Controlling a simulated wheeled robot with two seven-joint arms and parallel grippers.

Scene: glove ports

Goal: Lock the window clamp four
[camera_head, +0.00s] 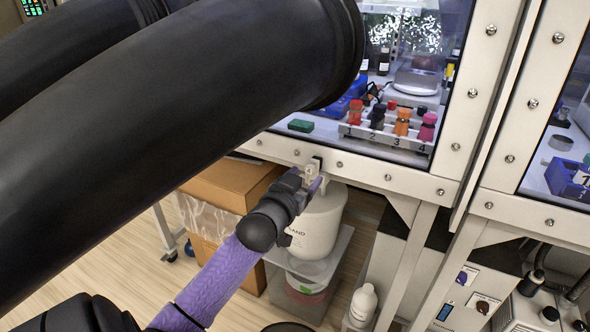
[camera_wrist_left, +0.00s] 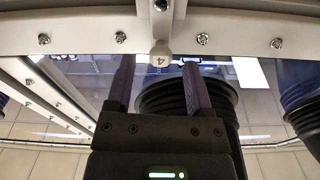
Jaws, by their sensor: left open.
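Window clamp four is a small white piece marked 4 (camera_wrist_left: 160,58), hanging at the lower edge of the white window frame in the left wrist view. In the head view a pale clamp piece (camera_head: 311,171) shows at the frame's lower rail, partly hidden by my gripper. My left gripper (camera_head: 314,186) is just below the rail, close to the clamp. In the left wrist view its two purple-grey fingers (camera_wrist_left: 159,85) are apart, one on each side below the clamp, with nothing between them. Contact cannot be told. My right gripper is not in view.
Large black glove sleeves (camera_head: 170,120) fill the upper left. Behind the glass, a rack (camera_head: 385,140) holds coloured bottles. Below the rail are a white jug (camera_head: 318,222), a cardboard box (camera_head: 228,184) and the white frame legs (camera_head: 408,265). A bolted white rail (camera_wrist_left: 75,35) spans the wrist view.

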